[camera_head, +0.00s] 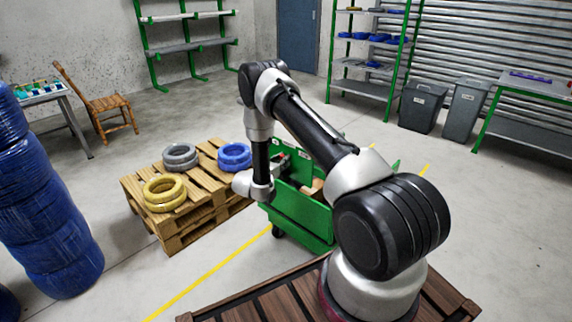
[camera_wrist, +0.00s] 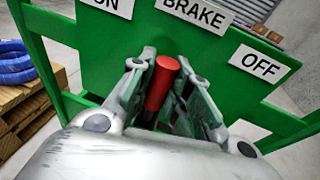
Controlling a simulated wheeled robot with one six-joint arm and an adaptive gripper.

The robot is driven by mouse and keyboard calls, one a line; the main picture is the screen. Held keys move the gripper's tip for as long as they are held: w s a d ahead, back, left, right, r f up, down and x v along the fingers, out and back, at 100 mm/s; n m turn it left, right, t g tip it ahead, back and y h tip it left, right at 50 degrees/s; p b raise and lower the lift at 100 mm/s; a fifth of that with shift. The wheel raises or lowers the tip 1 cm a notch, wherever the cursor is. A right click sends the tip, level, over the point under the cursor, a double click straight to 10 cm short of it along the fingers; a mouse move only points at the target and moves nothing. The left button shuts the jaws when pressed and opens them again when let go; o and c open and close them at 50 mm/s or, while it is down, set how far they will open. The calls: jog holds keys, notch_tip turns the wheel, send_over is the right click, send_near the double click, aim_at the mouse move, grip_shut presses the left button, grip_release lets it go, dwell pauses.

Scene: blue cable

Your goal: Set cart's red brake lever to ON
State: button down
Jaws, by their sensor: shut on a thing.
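The red brake lever (camera_wrist: 158,90) stands between the fingers of my gripper (camera_wrist: 165,64) in the wrist view. The gripper is shut on it, one finger on each side. The lever is near upright, leaning slightly right at its top, below the BRAKE label (camera_wrist: 197,11). The ON label (camera_wrist: 110,5) is to the left and the OFF label (camera_wrist: 259,64) to the right. The lever's lower end is hidden by my gripper. In the head view the green cart (camera_head: 300,216) stands beyond my base, and my arm reaches down to its left side.
A wooden pallet (camera_head: 172,222) with yellow (camera_head: 165,193), grey (camera_head: 180,157) and blue (camera_head: 234,156) cable coils stands left of the cart, close by. Open floor lies behind the cart. Grey bins (camera_head: 422,106) and shelves stand at the back.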

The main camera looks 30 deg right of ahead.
jog(key=shift+w+a+f+n+g, duration=0.3)
jog(key=shift+w+n, duration=0.35)
jog(key=shift+n, duration=0.25)
jog(key=shift+w+a+f+n+g, duration=0.25)
jog(key=shift+w+n, duration=0.35)
jog(key=shift+n, duration=0.3)
jog(key=shift+w+a+f+n+g, duration=0.2)
jog(key=shift+w+n+g, duration=0.15)
jog(key=shift+w+n, duration=0.45)
jog(key=shift+s, duration=0.1)
jog(key=c, duration=1.3)
grip_release()
jog(key=v, duration=1.2)
